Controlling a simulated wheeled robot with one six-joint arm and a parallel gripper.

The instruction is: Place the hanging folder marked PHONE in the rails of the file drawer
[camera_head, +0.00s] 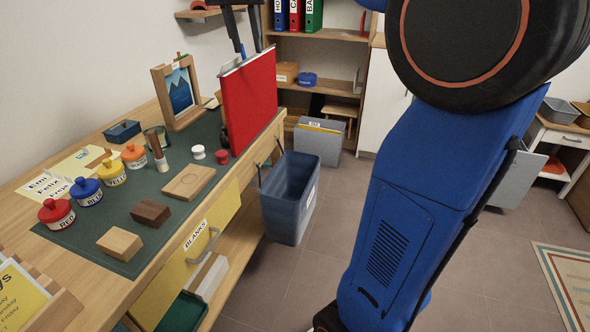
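A red hanging folder (250,103) stands upright at the far right edge of the workbench, its broad face toward me. My gripper (248,52) reaches down from the top of the view, and its dark fingers meet the folder's top edge; it appears shut on it. A small pale tab shows at that edge, but I cannot read it. A grey box (319,138) with a yellow folder labelled TAX stands on the floor behind. An open blue-grey bin (287,217) with a label on its side is beside the bench. I cannot tell for certain which is the file drawer.
The workbench (25,175) carries colored paint pots (56,212), wooden blocks (120,243) and a picture frame (180,90). Shelves (340,87) stand behind. A rug (575,285) lies right; the middle floor is partly clear.

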